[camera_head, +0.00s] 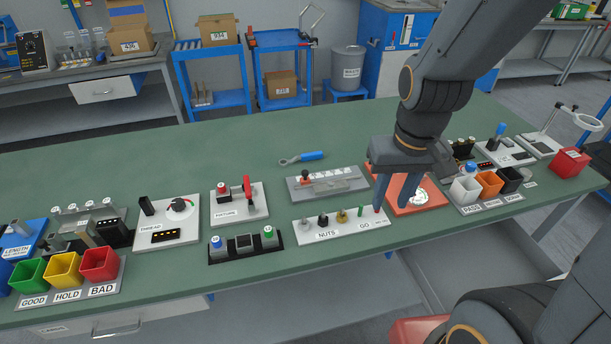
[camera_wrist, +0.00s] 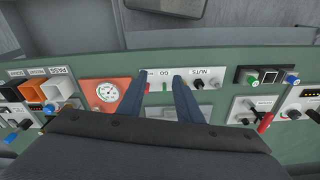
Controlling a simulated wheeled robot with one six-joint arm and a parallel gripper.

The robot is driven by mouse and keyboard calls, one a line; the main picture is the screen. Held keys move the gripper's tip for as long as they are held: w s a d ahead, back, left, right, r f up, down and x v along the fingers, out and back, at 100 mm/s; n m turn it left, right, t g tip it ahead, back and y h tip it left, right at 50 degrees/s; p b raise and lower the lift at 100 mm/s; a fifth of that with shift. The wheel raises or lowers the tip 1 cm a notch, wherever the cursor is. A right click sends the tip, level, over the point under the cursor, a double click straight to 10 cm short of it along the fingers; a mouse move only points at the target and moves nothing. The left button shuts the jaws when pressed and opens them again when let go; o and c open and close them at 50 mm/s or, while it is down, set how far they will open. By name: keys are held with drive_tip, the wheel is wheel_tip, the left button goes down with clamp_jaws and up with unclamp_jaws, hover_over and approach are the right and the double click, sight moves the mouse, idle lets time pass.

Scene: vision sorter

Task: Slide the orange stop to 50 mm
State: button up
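A small orange-red stop (camera_head: 305,176) stands near the left end of a grey slide base (camera_head: 345,186) in the head view, at the middle of the bench. The marks along the base are too small to read, so I cannot tell the stop's setting. My gripper (camera_head: 391,206) is to the right of the slide base, pointing down near the GO pins and the orange gauge plate. Its two fingers stand apart and hold nothing. In the wrist view my gripper (camera_wrist: 157,88) also shows open, with its palm hiding much of the bench; I cannot make out the stop there.
A white NUTS and GO plate (camera_head: 340,227) with upright pegs lies in front of the slide base. An orange plate with a dial gauge (camera_head: 417,196) lies close right of it. A blue-handled wrench (camera_head: 302,158) lies behind. The green bench top behind these is mostly clear.

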drive_tip(key=shift+o, duration=0.4)
drive_tip(key=n+g+p, duration=0.1)
drive_tip(key=n+p, duration=0.3)
drive_tip(key=n, duration=0.1)
approach(305, 171)
drive_tip(key=shift+f, duration=0.25)
drive_tip(key=shift+f+p, duration=1.05)
drive_tip(key=shift+f, duration=2.55)
